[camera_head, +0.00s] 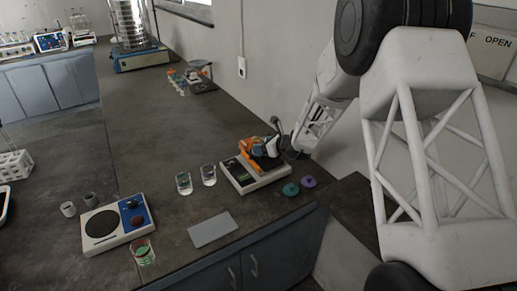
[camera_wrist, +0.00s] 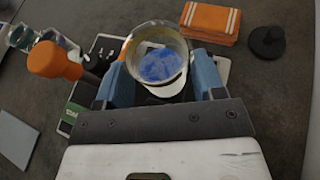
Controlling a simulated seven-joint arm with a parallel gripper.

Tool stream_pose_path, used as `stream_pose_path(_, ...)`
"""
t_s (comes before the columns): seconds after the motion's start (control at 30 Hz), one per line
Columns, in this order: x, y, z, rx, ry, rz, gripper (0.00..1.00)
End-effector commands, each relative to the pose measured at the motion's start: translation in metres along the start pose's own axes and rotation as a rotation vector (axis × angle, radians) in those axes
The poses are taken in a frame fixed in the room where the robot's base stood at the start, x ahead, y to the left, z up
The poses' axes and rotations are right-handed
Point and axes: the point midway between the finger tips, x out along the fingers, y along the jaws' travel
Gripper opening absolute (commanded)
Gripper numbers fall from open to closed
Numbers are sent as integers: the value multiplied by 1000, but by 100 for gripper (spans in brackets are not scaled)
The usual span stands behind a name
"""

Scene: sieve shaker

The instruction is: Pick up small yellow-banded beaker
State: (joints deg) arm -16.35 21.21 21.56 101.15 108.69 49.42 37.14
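In the wrist view a small glass beaker (camera_wrist: 158,62) with blue powder in it and a faint yellowish tint near its rim sits between the two blue fingers of my gripper (camera_wrist: 162,80). The fingers flank it closely on both sides; I cannot tell whether they press on it. Beneath it is a pale round surface, seemingly the pan of a balance. In the head view my gripper (camera_head: 266,148) is low over the white balance (camera_head: 262,182), and the beaker there is hidden or too small to make out.
An orange-handled tool (camera_wrist: 55,62) lies close left of the fingers. An orange striped stack (camera_wrist: 210,20) and a black knobbed disc (camera_wrist: 267,44) lie beyond. Two clear beakers (camera_head: 184,184) (camera_head: 209,175) stand left of the balance.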

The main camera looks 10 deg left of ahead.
Motion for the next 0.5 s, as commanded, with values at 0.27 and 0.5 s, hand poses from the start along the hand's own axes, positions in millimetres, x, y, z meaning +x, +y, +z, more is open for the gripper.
stream_pose_path(0.27, 0, 0, 0, 0, 0, 0, 26)
stream_pose_path(0.5, 0, 0, 0, 0, 0, 0, 26)
